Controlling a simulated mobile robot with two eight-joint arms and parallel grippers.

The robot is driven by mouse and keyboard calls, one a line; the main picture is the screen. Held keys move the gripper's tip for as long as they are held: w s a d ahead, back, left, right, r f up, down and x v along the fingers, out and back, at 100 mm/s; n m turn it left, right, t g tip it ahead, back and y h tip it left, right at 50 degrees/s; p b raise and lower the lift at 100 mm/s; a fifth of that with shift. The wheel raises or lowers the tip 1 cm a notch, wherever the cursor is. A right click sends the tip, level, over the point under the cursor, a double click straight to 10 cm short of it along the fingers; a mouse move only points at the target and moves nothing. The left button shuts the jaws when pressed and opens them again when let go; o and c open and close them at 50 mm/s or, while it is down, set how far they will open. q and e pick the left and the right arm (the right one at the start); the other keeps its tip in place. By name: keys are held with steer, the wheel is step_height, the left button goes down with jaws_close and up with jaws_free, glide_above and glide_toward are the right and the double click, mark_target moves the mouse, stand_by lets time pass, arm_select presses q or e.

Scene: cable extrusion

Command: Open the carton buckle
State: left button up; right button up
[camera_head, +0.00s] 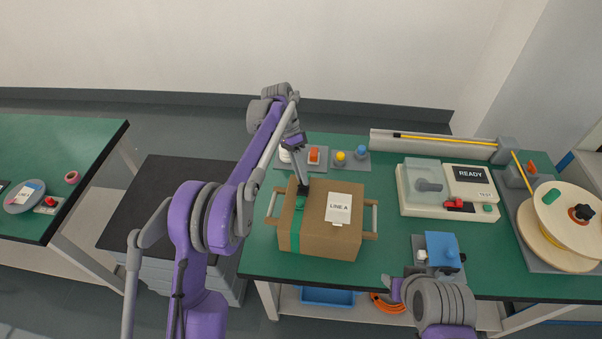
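The brown carton (318,245) stands closed on the green table, with a white LINE A label (339,208) on top and grey side handles. A green strap (295,239) runs down the front at its left side. My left gripper (301,190) points down at the top of the carton, over the strap line left of the label. The buckle is too small or hidden at the gripper's tip, and I cannot tell whether the fingers touch or hold it. My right gripper (390,286) is low at the table's front edge, apart from the carton; its fingers are unclear.
Behind the carton is a grey panel with orange, yellow and blue knobs (340,157). To the right are a machine reading READY (415,209), a blue block device (442,250) and a large cable spool (568,220). A dark-topped cabinet (165,205) stands left.

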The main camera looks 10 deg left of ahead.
arm_select(q)
steer(key=shift+o, duration=1.3)
steer(key=shift+r, duration=0.1)
steer(key=p+v, duration=0.2)
steer(key=v, duration=0.8)
steer(key=shift+w+r, duration=0.25)
steer(key=shift+w, duration=0.05)
arm_select(e)
steer(key=w+r, duration=0.1)
steer(key=r, duration=0.2)
steer(key=shift+w, duration=0.4)
arm_select(q)
steer(key=shift+s+a, duration=0.1)
steer(key=shift+s, duration=0.05)
arm_select(e)
steer(key=shift+s, duration=0.15)
